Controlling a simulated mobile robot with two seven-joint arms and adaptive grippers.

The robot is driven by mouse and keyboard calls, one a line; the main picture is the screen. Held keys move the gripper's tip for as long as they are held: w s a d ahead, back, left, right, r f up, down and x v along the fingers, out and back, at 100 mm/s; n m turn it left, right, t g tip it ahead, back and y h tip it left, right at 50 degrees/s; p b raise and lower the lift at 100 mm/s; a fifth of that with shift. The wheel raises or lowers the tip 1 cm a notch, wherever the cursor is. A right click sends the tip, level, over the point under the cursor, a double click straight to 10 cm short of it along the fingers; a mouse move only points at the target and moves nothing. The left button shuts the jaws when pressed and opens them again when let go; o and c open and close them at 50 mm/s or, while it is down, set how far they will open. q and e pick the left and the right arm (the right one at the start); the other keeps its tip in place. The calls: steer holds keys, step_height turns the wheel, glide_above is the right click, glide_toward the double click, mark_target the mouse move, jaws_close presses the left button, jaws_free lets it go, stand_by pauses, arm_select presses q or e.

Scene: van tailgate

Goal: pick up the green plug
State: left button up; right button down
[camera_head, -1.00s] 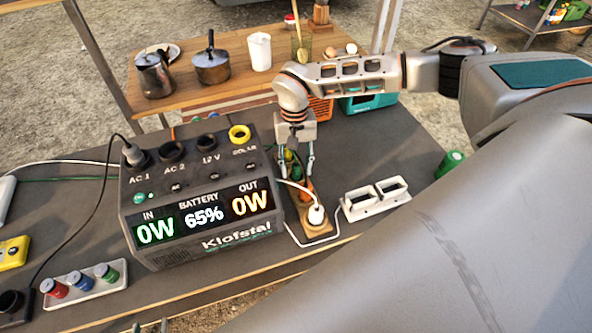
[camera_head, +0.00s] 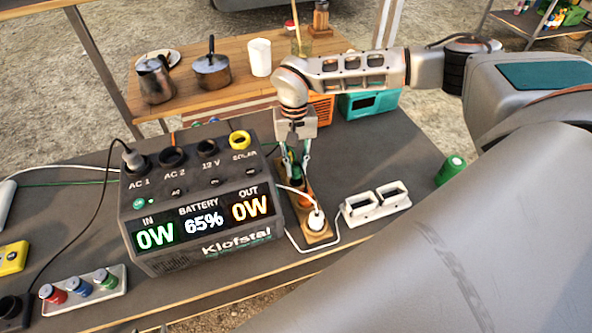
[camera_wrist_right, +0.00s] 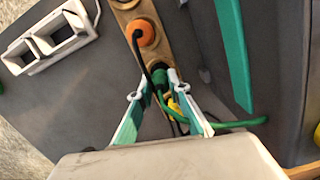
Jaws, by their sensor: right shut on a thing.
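The green plug (camera_wrist_right: 159,77) has a green cable and stands at one end of a wooden strip (camera_wrist_right: 125,13). My right gripper (camera_wrist_right: 157,80) points down over the strip, its two fingers shut on the green plug from either side. In the head view my right gripper (camera_head: 299,172) is just right of the power station, and its fingers partly hide the green plug. I cannot tell whether the plug is lifted off the strip. An orange plug (camera_wrist_right: 147,33) and a white plug (camera_head: 316,220) stand further along the strip. My left gripper is not in view.
The power station (camera_head: 195,205) stands close left of my right gripper. A white two-slot holder (camera_head: 376,204) lies to the right, and a green can (camera_head: 452,170) beyond it. A teal box (camera_head: 370,103) stands behind. A tray of small jars (camera_head: 84,292) is at front left.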

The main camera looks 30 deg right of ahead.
step_height(320, 180, up, 17)
step_height(320, 180, up, 4)
steer(key=p, duration=0.4)
glide_above(296, 161)
steer(key=shift+r, duration=0.2)
steer(key=w+a, duration=0.4)
steer(key=a, duration=0.5)
steer(key=w+a, duration=0.5)
steer(key=a, duration=0.5)
steer(key=shift+a, duration=0.2)
